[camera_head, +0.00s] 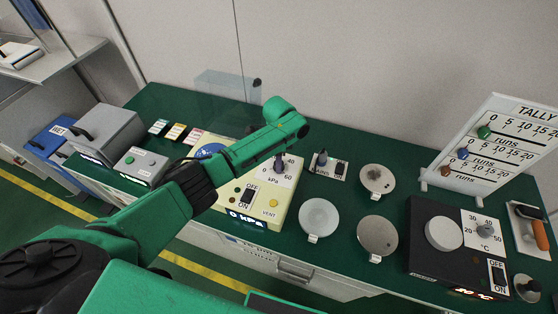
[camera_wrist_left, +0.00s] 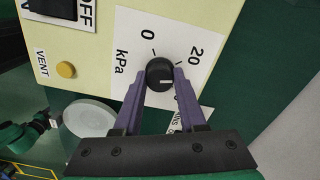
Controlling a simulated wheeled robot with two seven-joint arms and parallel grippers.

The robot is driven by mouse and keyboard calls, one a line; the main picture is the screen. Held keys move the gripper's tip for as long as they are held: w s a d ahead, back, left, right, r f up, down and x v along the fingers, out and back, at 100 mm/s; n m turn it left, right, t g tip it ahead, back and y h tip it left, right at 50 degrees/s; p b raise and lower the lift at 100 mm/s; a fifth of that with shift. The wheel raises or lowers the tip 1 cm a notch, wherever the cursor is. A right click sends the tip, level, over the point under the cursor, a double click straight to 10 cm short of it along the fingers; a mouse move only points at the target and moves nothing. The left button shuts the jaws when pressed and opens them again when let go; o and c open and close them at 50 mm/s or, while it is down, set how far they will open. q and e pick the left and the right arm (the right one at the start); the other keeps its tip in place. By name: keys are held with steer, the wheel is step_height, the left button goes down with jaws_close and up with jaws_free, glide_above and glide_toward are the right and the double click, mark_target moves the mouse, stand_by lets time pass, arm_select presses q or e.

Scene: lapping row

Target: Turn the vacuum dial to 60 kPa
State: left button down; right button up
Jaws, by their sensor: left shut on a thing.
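The vacuum dial is a round black knob (camera_wrist_left: 159,73) with a pale pointer mark, on a white kPa scale plate (camera_wrist_left: 128,24) of a cream control box (camera_head: 283,203). The wrist view shows the 0 and 20 labels; the fingers hide part of the scale. In the head view 40 and 60 are readable. My left gripper (camera_wrist_left: 160,84) has its two purple fingers on either side of the knob, shut on it. The box's lit display (camera_head: 247,220) reads 0 kPa. My right gripper is not in view.
The box also carries an OFF/ON switch (camera_head: 248,196) and a yellow VENT button (camera_wrist_left: 66,69). Round discs (camera_head: 319,217) lie to its right. A black heater unit (camera_head: 436,265) and a tally board (camera_head: 495,148) stand farther right. A clear panel (camera_head: 222,92) stands behind.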

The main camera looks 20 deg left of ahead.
arm_select(q)
steer(key=m, duration=0.3)
steer(key=shift+w+r+m, duration=0.15)
steer(key=shift+m, duration=0.15)
steer(key=m, duration=0.3)
steer(key=shift+m, duration=0.3)
steer(key=m+b, duration=0.1)
steer(key=m, duration=0.5)
steer(key=m+b, duration=0.1)
steer(key=m, duration=0.5)
steer(key=shift+m, duration=0.4)
steer(key=m+b, duration=0.1)
steer(key=m, duration=0.2)
steer(key=shift+m, duration=0.3)
steer(key=shift+r+m+b, duration=0.1)
steer(key=shift+m+b, duration=0.3)
steer(key=shift+m, duration=1.2)
